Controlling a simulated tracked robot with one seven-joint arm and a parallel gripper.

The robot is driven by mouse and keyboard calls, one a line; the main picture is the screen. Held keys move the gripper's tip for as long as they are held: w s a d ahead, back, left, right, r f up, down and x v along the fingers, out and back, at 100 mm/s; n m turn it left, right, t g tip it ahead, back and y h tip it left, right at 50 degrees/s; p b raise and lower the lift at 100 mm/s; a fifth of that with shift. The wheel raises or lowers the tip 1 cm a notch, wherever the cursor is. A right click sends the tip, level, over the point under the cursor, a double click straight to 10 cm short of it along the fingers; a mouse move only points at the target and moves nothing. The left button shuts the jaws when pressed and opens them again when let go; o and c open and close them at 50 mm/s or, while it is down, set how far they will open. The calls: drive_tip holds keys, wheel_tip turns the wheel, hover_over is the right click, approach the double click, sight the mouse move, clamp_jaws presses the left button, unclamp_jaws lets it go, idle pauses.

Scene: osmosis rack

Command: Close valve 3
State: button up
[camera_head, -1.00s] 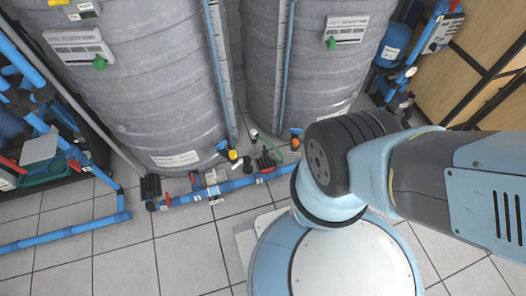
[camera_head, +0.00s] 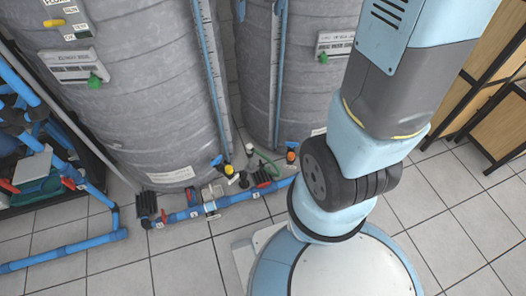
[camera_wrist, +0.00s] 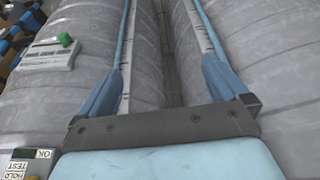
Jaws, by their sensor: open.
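Valves with red handles sit on a low blue pipe (camera_head: 238,197) along the floor in front of two grey tanks, in the head view. One red handle (camera_head: 164,215) is near the pipe's left end and another (camera_head: 263,184) is farther right. Small white tags mark the pipe, but I cannot read their numbers surely, so I cannot tell which is valve 3. My gripper (camera_wrist: 162,66) shows in the wrist view with its two blue fingers wide apart and nothing between them. It faces the tanks. The head view does not show it; only my arm is there.
The left tank (camera_head: 140,110) and right tank (camera_head: 300,70) stand close together. A blue pipe frame (camera_head: 75,170) is at the left and a wooden shelf (camera_head: 500,125) at the right. The tiled floor (camera_head: 180,270) before the low pipe is clear.

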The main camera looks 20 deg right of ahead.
drive_tip(key=w+f+g, duration=0.1)
drive_tip(key=w+f, duration=0.5)
drive_tip(key=f, duration=0.3)
drive_tip(key=w+f, duration=0.5)
drive_tip(key=f, duration=0.5)
drive_tip(key=g, duration=0.3)
hover_over(264, 184)
wheel_tip(264, 184, down, 61)
drive_tip(key=f, duration=1.3)
drive_tip(key=shift+w+f, duration=0.25)
drive_tip(key=shift+f, duration=0.05)
drive_tip(key=shift+c, duration=0.3)
drive_tip(key=c, duration=0.7)
